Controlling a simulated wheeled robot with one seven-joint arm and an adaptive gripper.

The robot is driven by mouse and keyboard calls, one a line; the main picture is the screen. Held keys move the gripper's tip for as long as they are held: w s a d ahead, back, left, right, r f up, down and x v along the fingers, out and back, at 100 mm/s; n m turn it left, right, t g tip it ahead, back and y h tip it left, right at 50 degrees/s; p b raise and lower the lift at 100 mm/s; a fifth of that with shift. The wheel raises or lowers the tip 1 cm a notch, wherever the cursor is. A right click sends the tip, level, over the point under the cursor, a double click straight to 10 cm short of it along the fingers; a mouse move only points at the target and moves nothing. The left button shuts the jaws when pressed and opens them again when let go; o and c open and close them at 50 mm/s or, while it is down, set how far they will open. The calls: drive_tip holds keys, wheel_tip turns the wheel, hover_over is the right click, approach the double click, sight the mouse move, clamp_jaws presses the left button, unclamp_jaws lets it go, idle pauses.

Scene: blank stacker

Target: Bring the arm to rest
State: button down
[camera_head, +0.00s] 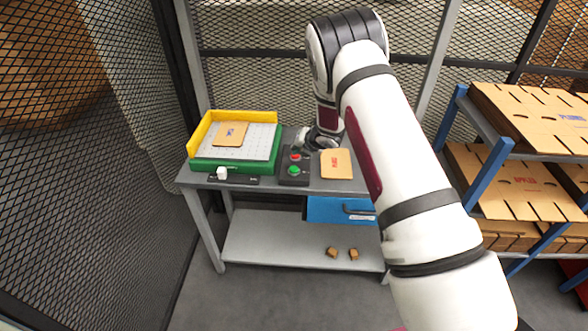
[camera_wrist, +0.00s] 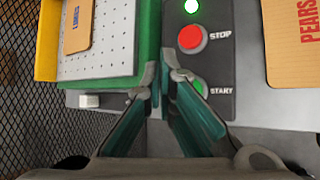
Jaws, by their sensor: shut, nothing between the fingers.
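My arm (camera_head: 400,170) reaches from the lower right over the grey workbench (camera_head: 233,184), bent high at the elbow. My gripper (camera_head: 318,138) hangs above the bench beside the control box (camera_head: 294,172), partly hidden by the arm's own links. In the wrist view my gripper (camera_wrist: 160,80) is shut and empty. Its fingertips are over the left edge of the box, close to the red STOP button (camera_wrist: 191,38) and the green START button (camera_wrist: 202,88). One finger partly covers the START button. Whether they touch the box cannot be told. A green light (camera_wrist: 192,6) glows above STOP.
A green and yellow tray (camera_head: 236,165) with a cardboard blank (camera_head: 230,134) stands left on the bench. Another blank (camera_head: 337,164) lies right of the box. A blue drawer (camera_head: 325,210) is below. Mesh fencing closes the left and back; a shelf of cardboard (camera_head: 520,185) stands right.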

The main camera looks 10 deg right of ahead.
idle(0.6)
drive_tip(key=s+d+r+m+h, duration=0.15)
drive_tip(key=r+m, duration=0.25)
drive_tip(key=r, duration=0.5)
drive_tip(key=s+d+r+m+h, duration=0.1)
drive_tip(key=d+r+m+h, duration=0.15)
drive_tip(key=r+m, duration=0.45)
drive_tip(key=s+d+r+m, duration=0.2)
drive_tip(key=s+r+m, duration=0.3)
drive_tip(key=s+r, duration=0.7)
drive_tip(key=s+a+r+m+g, duration=0.1)
drive_tip(key=s+r+m, duration=0.3)
drive_tip(key=s, duration=0.4)
drive_tip(key=s+a+r+m, duration=0.1)
drive_tip(key=s+r+m, duration=0.3)
drive_tip(key=s, duration=0.3)
drive_tip(key=s+a+m+g, duration=0.1)
drive_tip(key=s+a+m, duration=0.1)
drive_tip(key=s, duration=0.7)
drive_tip(key=s+a+f+m+g+y, duration=0.1)
drive_tip(key=s+a+m, duration=0.2)
drive_tip(key=s, duration=0.6)
drive_tip(key=shift+s+m+b, duration=0.35)
drive_tip(key=shift+m, duration=0.45)
